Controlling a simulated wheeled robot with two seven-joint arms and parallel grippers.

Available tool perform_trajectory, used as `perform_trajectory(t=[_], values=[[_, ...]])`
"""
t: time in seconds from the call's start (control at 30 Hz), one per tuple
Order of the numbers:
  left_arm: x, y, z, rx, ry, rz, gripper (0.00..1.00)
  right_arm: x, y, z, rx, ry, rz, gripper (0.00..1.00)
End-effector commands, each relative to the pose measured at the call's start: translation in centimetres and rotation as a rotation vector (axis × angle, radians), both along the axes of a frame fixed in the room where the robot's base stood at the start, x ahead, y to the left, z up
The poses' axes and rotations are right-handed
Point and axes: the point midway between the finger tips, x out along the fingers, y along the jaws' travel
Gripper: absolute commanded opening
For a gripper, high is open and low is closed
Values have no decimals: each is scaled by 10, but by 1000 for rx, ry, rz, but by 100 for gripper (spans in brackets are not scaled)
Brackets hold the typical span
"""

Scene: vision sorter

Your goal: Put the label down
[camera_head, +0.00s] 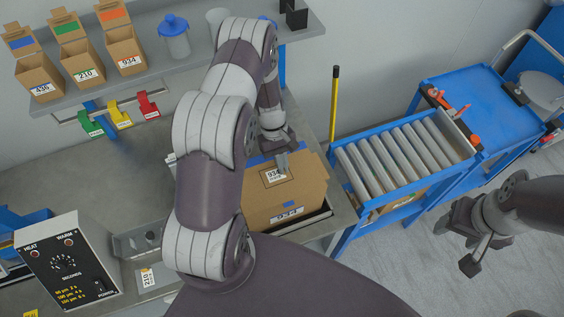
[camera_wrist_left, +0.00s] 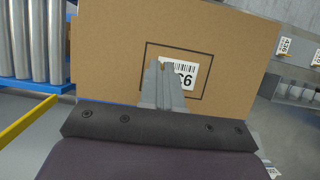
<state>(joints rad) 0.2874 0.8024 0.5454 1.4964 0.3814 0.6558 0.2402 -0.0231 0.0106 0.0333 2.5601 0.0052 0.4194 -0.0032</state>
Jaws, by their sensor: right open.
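The white label (camera_head: 275,175) with a printed number is at the outlined square on the cardboard box (camera_head: 312,194). In the left wrist view, the label (camera_wrist_left: 188,73) is within the square outline, its left part hidden behind my fingers. My left gripper (camera_head: 281,163) points down at the label. In the left wrist view its fingers (camera_wrist_left: 163,70) are close together, with their tips at the label. The exact contact between label and box is too small to tell. My right gripper (camera_head: 476,254) is open and empty over the floor at the right.
A roller conveyor (camera_head: 405,152) stands right of the box, with a blue cart (camera_head: 477,100) beyond it. A yellow-black post (camera_head: 334,100) rises behind the box. A shelf (camera_head: 180,72) carries numbered bins. A control box (camera_head: 68,262) and another label (camera_head: 147,278) are at lower left.

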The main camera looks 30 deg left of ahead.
Motion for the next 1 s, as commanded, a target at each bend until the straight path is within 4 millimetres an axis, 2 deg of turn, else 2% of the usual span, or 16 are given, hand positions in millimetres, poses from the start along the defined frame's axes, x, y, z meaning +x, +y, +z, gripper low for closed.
perform_trajectory(t=[0.03,0.1,0.33,0.43,0.5,0.67,0.87,0.9,0.93,1.0], values=[[0,0,-1,0,0,0,13,0,0,-1,0,0,0,60],[0,0,0,0,0,0,28,0,0,-1,0,0,0,60],[0,0,0,-1,1,0,28,0,0,0,0,0,0,60],[0,0,6,0,0,0,28,0,0,5,0,0,0,60],[3,2,8,0,-2,1,28,0,0,-3,0,0,0,60],[11,13,37,1,-5,2,28,0,0,-18,0,0,0,60],[23,28,84,1,-5,1,28,0,0,-34,0,0,0,60],[24,31,93,2,-4,1,28,0,0,-33,0,1,0,60],[24,32,106,0,0,0,28,0,0,-19,0,1,0,60],[26,35,113,0,2,1,28,0,0,-13,0,-1,0,60]])
